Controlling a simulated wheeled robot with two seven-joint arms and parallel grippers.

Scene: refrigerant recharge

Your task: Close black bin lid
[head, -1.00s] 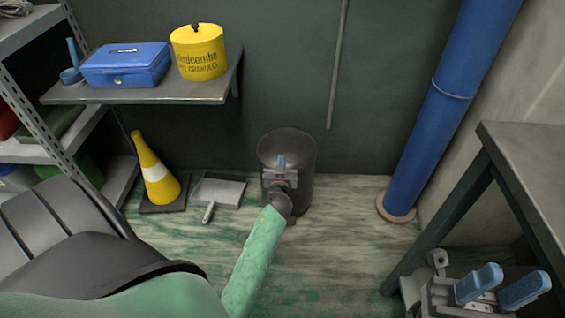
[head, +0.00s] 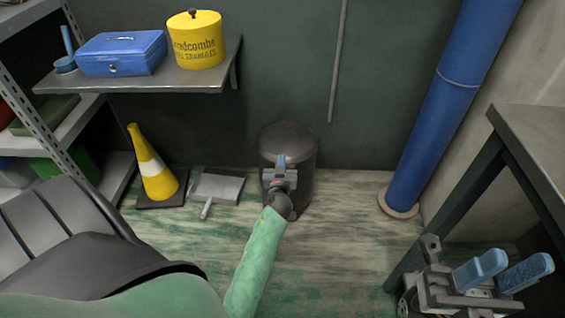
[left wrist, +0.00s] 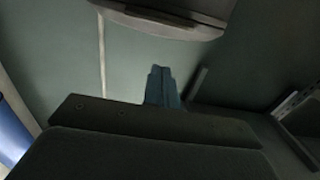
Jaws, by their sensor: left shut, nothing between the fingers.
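The black bin (head: 303,185) stands on the floor against the dark wall in the head view. Its dark rounded lid (head: 288,134) lies over the top, and no opening shows. I cannot tell whether it is fully seated. My left gripper (head: 281,160) is in front of the bin, just below the lid, and hides part of its front. Its blue fingers are together and empty; they also show in the left wrist view (left wrist: 161,85), near a dark curved edge, likely the bin's. Contact is unclear. My right gripper (head: 502,271) is at the lower right, open and empty.
A yellow cone (head: 153,168) and a grey dustpan (head: 217,188) are on the floor left of the bin. A wall shelf (head: 140,81) holds a blue box and a yellow tin. A blue pipe (head: 440,110) and a bench (head: 535,125) are at the right.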

